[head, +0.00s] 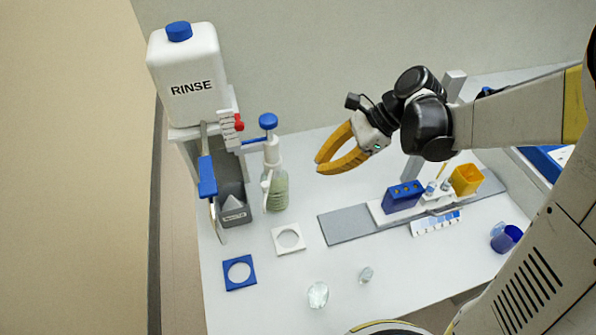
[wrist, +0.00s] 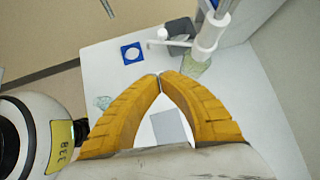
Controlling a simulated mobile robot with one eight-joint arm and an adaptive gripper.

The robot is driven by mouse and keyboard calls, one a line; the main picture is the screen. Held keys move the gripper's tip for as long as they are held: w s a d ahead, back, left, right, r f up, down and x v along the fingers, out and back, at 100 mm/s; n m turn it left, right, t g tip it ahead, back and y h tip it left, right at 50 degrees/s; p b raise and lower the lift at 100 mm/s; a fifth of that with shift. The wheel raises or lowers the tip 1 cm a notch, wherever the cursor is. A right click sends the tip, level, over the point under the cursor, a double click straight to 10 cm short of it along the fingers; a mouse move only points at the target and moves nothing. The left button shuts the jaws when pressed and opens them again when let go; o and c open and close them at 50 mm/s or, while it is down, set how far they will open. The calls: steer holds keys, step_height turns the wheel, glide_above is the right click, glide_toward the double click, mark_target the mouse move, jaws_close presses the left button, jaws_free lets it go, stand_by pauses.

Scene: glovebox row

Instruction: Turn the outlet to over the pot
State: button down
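A bottle of green liquid (head: 278,190) carries a white dispenser head with a blue knob (head: 268,121). Its thin white outlet (head: 266,182) points to the front left and down; in the wrist view the outlet (wrist: 163,37) reaches left from the dispenser. Two small clear glass vessels stand at the table's front, a larger one (head: 318,294) and a smaller one (head: 366,274); I cannot tell which is the pot. Neither is under the outlet. My gripper (head: 319,166), with yellow fingers, is in the air right of the bottle. Its tips (wrist: 160,76) meet and hold nothing.
A RINSE tank (head: 188,75) with a blue lever (head: 207,176) stands left of the bottle, above a grey bin (head: 234,203). A white holed plate (head: 288,239) and a blue one (head: 239,272) lie in front. A blue rack (head: 403,197) is at the right.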

steer(key=m, duration=0.1)
steer(key=b, duration=0.4)
glide_toward(266, 195)
step_height(266, 195, down, 4)
steer(key=d, duration=0.1)
steer(key=a, duration=0.4)
steer(key=shift+s+a+m, duration=0.1)
steer(key=shift+a+m, duration=0.1)
steer(key=shift+m, duration=0.1)
